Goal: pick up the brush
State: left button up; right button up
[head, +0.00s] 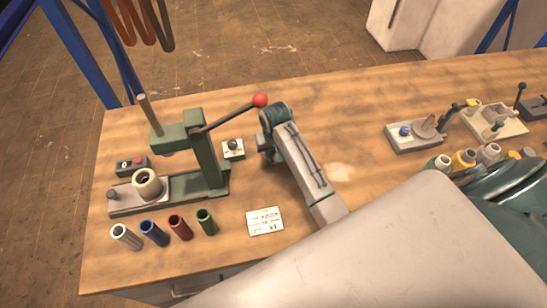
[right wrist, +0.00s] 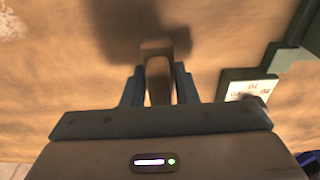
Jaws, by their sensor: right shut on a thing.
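My right gripper (right wrist: 158,80) is shut on a brown, wood-coloured block-like thing in the right wrist view, which I take to be the brush (right wrist: 157,66). It sits between the two dark fingers. A dark shadow lies on the table just beyond it; I cannot tell whether it touches the table. In the head view my right gripper (head: 267,148) points down at the table right of the green press, and its wrist hides the brush. My left gripper is not in view.
The green lever press (head: 205,155) with a red knob (head: 261,100) stands close left of my right gripper. Small fixtures (head: 415,137) stand at right. The table between is clear.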

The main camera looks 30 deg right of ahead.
jog(key=s+a+b, duration=0.1)
jog(key=s, duration=0.4)
jog(key=s+a+r+b, duration=0.1)
jog(key=s+b, duration=0.1)
jog(key=s, duration=0.3)
jog(key=s+a+b, duration=0.1)
jog(key=s, duration=0.3)
jog(key=shift+s+a+r+b, duration=0.1)
jog(key=shift+s+r+b, duration=0.25)
jog(key=shift+s+r, duration=0.05)
jog(key=shift+s+a+r, duration=0.1)
jog(key=shift+s+r, duration=0.05)
jog(key=shift+s, duration=0.35)
jog(key=shift+o, duration=1.1)
jog(key=shift+w, duration=0.1)
jog(key=shift+c, duration=0.5)
